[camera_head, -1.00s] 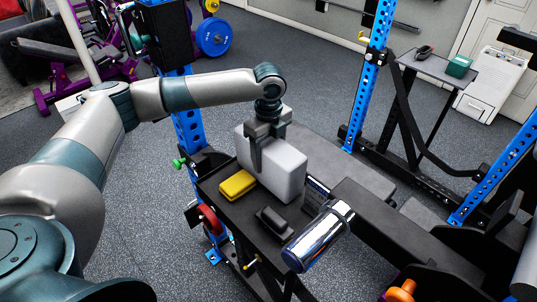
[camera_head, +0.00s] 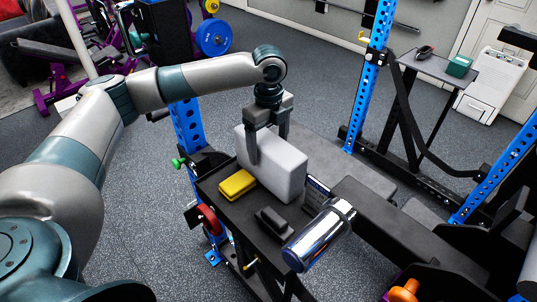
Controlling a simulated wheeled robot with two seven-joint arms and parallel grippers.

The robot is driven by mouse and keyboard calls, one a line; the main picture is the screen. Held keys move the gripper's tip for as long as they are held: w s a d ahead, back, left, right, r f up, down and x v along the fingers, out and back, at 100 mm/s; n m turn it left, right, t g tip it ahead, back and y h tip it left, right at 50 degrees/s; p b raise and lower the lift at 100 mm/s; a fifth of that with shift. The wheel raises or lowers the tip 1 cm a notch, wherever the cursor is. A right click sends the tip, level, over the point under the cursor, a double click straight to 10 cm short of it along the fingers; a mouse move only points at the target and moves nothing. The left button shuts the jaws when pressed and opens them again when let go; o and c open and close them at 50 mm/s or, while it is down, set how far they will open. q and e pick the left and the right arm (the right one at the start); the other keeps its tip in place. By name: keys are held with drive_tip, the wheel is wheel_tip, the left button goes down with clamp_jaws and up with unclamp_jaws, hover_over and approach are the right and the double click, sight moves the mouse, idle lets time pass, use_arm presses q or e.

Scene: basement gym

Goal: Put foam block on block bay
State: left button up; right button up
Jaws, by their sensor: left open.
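A large pale grey block, which looks like the foam block (camera_head: 285,172), stands upright on the dark shelf (camera_head: 222,200) in the head view. My left gripper (camera_head: 268,149) is above it, open, with its fingers pointing down. The near finger overlaps the block's front face in the picture; the other finger is at the block's far upper edge. I cannot tell whether either finger touches it. I see no separately marked block bay; the block covers the shelf under it. My right gripper is not in view.
Blue rack posts (camera_head: 365,100) stand around. Another shelf (camera_head: 440,66) at the back right holds a green box (camera_head: 459,66).

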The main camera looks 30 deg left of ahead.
use_arm(q)
wheel_tip(320, 180, up, 5)
drive_tip(key=shift+f+b, duration=0.1)
drive_tip(key=shift+b, duration=0.4)
wheel_tip(320, 180, up, 3)
drive_tip(key=shift+f+b, duration=0.1)
drive_tip(key=shift+b, duration=0.2)
drive_tip(key=shift+r, duration=0.35)
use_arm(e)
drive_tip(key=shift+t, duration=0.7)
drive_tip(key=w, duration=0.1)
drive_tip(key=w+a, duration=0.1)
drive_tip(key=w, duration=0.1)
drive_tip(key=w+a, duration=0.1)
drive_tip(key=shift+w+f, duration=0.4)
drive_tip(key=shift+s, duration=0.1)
use_arm(q)
drive_tip(key=shift+o, duration=0.4)
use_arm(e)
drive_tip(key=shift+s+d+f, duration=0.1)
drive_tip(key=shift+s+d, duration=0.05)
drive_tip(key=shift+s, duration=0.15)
